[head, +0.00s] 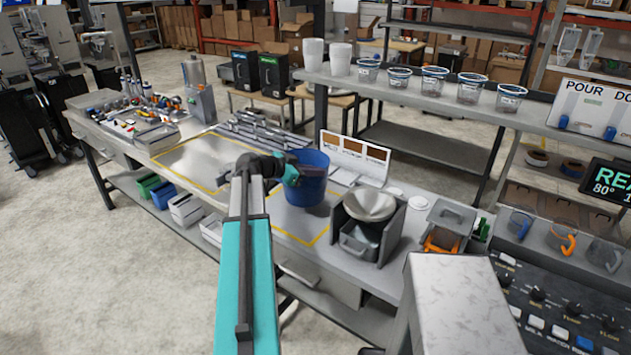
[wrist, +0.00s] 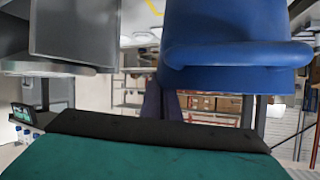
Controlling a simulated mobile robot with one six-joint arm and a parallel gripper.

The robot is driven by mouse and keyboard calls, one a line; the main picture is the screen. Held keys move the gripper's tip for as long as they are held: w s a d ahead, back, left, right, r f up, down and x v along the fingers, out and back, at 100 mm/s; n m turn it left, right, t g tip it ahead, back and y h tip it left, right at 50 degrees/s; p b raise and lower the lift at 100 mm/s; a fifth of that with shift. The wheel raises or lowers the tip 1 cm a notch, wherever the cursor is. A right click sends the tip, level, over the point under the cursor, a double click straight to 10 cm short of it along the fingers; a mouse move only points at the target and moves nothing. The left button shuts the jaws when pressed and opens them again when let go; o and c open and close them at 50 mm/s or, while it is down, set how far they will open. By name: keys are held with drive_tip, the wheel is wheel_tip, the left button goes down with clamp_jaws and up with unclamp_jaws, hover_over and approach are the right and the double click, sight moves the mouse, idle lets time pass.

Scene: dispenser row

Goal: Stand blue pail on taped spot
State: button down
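The blue pail (head: 300,197) is upright over the right part of the workbench, left of the metal funnel unit. It appears above the back of a yellow taped outline (head: 297,239); I cannot tell whether its base touches the bench.
A funnel unit (head: 369,207) stands just right of the pail. A white sample card (head: 354,158) is behind it. A second taped area (head: 194,163) on the left bench is bare. Metal rails (head: 262,132) lie along the back. A shelf with cups (head: 435,98) overhangs behind.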

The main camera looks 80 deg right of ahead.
idle(0.3)
drive_tip(key=shift+f+p, duration=0.9)
drive_tip(key=shift+f, duration=1.3)
drive_tip(key=c, duration=2)
unclamp_jaws()
drive_tip(key=b+v, duration=0.4)
drive_tip(key=v, duration=0.8)
